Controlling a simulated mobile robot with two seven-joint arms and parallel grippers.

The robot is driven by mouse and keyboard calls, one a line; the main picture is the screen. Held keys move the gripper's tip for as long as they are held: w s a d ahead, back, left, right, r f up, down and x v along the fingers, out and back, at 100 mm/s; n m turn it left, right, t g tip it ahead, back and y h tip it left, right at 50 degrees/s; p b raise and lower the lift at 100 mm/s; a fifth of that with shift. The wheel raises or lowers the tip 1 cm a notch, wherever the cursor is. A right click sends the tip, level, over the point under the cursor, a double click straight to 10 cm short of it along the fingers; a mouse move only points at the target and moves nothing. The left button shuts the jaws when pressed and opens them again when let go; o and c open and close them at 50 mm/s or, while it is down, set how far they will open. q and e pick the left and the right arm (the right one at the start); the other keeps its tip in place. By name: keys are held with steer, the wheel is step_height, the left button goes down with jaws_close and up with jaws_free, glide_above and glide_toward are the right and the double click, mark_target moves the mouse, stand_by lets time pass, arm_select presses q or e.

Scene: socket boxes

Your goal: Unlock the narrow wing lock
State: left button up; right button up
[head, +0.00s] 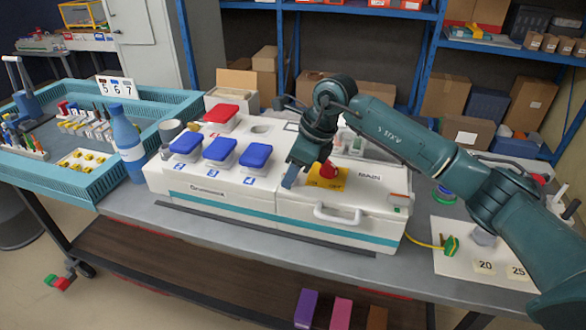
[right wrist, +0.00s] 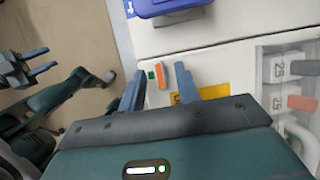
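The white socket box (head: 185,185) with blue covers (head: 220,150) and a red cover (head: 221,116) stands on the grey bench. My right gripper (head: 290,179) is over its front edge, left of the yellow plate (head: 336,181) with a red knob (head: 329,169). In the right wrist view this gripper (right wrist: 157,80) is open, with a small narrow orange piece (right wrist: 160,75) beside a green mark between its fingers. It looks like the narrow wing lock; contact cannot be told. In the head view the gripper hides that spot. My left gripper (right wrist: 40,67) is open and empty in the right wrist view.
A blue bottle (head: 126,147) and a teal tray (head: 78,180) are to the left. A card (head: 484,264) marked 20 and 25 lies to the right.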

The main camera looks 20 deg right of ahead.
steer(key=shift+c, duration=0.3)
jaws_close()
